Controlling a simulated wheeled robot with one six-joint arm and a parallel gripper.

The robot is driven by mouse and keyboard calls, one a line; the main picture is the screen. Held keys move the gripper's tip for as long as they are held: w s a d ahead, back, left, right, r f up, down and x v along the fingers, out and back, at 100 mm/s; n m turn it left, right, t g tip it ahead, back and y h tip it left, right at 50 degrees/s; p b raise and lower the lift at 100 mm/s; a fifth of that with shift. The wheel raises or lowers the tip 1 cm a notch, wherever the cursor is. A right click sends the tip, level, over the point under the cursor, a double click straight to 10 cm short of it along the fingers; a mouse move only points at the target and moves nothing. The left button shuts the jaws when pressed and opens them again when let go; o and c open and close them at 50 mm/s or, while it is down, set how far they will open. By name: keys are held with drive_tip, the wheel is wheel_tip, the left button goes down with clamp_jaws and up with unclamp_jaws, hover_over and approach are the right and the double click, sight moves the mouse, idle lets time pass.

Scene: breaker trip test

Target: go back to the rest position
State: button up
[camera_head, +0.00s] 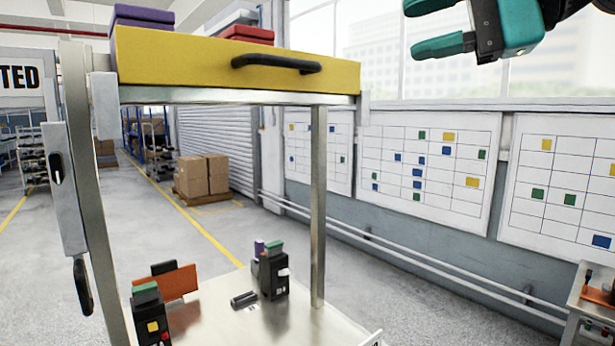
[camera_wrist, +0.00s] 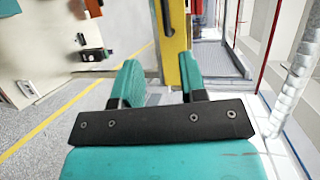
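My gripper (camera_head: 437,26) is at the top right of the head view, in front of the window, up and to the right of the yellow drawer front. Its two teal fingers are apart with nothing between them in that view. In the wrist view my gripper (camera_wrist: 160,78) also shows its fingers spread. The yellow drawer front (camera_head: 190,66) with its black handle (camera_head: 278,62) shows behind the gap there, apart from the fingers in the head view.
A metal frame post (camera_head: 318,205) stands under the drawer. Below, a bench surface (camera_head: 225,318) holds a black breaker device (camera_head: 270,272), another with a green top (camera_head: 148,312) and an orange block (camera_head: 178,282). A small side table (camera_head: 590,300) stands at right. Floor between is clear.

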drive_tip(key=s+a+f+n+g+h+b, duration=0.1)
drive_tip(key=a+f+n+g+h, duration=0.15)
drive_tip(key=f, duration=0.85)
drive_tip(key=s+a+f+n+g+h+b, duration=0.15)
drive_tip(key=f+n, duration=0.25)
drive_tip(key=f, duration=0.7)
drive_tip(key=s+d+f+n+g+h, duration=0.1)
drive_tip(key=s+f+n, duration=0.3)
drive_tip(key=f, duration=0.4)
drive_tip(key=s+d+f+n+g+h, duration=0.1)
drive_tip(key=s+f+n+g+h, duration=0.2)
drive_tip(key=s+f, duration=0.4)
drive_tip(key=shift+d+f+n+h, duration=0.35)
drive_tip(key=shift+d+f+h, duration=0.05)
